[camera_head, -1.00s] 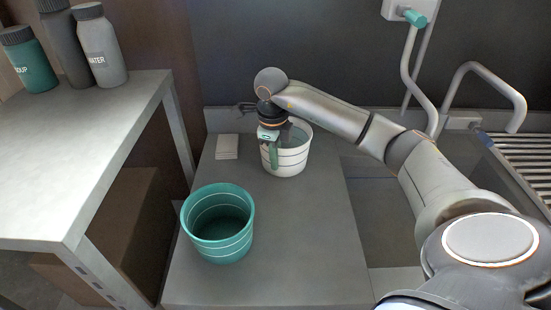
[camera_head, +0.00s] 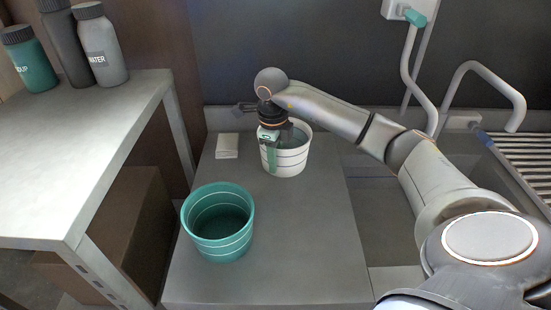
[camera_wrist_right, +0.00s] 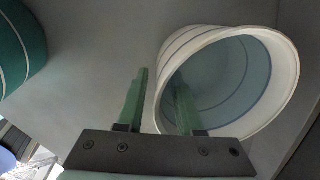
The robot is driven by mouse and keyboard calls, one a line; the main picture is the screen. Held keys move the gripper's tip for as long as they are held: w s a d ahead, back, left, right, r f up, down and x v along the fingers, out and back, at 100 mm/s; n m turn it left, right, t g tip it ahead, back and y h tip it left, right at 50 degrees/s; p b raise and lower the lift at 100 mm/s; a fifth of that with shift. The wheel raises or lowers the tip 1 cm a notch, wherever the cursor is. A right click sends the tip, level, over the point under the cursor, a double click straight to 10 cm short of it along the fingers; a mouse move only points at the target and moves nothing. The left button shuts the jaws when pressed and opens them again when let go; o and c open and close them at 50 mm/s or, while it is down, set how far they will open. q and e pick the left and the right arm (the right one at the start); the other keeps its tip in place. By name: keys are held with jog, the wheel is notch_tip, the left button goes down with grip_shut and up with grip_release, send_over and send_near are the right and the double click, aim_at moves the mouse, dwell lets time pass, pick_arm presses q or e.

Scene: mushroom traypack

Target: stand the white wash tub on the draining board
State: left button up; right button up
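The white wash tub (camera_head: 287,160), with thin dark bands, stands upright on the grey counter in the head view. It also shows in the right wrist view (camera_wrist_right: 279,62), its mouth towards the camera. My right gripper (camera_head: 281,150) is at the tub's near left rim, pointing down. In the right wrist view its green fingers (camera_wrist_right: 160,105) are apart, one outside the wall and one inside the mouth, with a gap beside the wall. The ribbed metal draining board (camera_head: 526,157) is at the far right. My left gripper is not in view.
A green tub (camera_head: 218,246) stands on the counter (camera_head: 300,240), nearer and left of the white one. A small pale block (camera_head: 227,146) lies behind. The sink (camera_head: 385,205) and a bent tap (camera_head: 500,80) lie between counter and draining board. Bottles stand on the left shelf.

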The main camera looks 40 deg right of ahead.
notch_tip(320, 180, up, 12)
jog(key=a, duration=0.1)
jog(key=shift+s+p, duration=0.25)
jog(key=shift+p, duration=0.2)
dwell(0.3)
